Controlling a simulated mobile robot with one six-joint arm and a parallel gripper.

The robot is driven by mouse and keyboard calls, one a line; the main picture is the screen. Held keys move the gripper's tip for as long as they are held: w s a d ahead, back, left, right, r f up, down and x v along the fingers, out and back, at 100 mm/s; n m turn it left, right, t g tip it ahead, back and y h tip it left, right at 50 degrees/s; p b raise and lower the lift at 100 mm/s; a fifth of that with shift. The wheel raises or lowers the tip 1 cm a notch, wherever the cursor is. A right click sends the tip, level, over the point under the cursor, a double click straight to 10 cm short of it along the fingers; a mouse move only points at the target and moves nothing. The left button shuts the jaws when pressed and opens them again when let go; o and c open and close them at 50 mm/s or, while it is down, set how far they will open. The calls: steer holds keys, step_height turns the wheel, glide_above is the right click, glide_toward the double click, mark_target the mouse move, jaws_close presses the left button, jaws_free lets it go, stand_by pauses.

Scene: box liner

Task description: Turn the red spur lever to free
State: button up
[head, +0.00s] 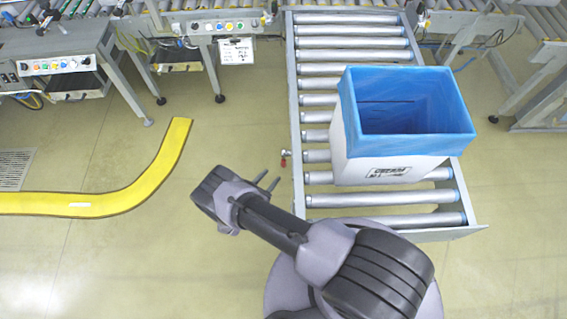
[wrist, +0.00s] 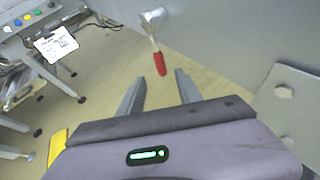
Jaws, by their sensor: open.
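The red spur lever (wrist: 161,63) hangs from a metal pivot fitting on the conveyor's grey side, just beyond my fingertips in the wrist view. It points downward, slightly tilted. In the head view the lever (head: 284,163) is a small red spot on the left side of the roller conveyor. My gripper (wrist: 156,84) is open and empty, with its two fingers apart and the lever's lower end ahead of the gap between them. In the head view my gripper (head: 270,179) is left of the conveyor, close to the lever and apart from it.
The roller conveyor (head: 326,201) carries a white box (head: 350,160) with a blue liner (head: 455,112). A bolted metal plate (wrist: 290,105) is at right in the wrist view. A yellow floor strip (head: 130,192) curves at left. Bare floor lies between strip and conveyor.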

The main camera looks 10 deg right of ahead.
mark_target(282, 164)
steer(key=b+x, duration=0.3)
steer(key=x, duration=0.8)
steer(key=shift+w+d+f, duration=0.1)
jaws_close()
stand_by(1.0)
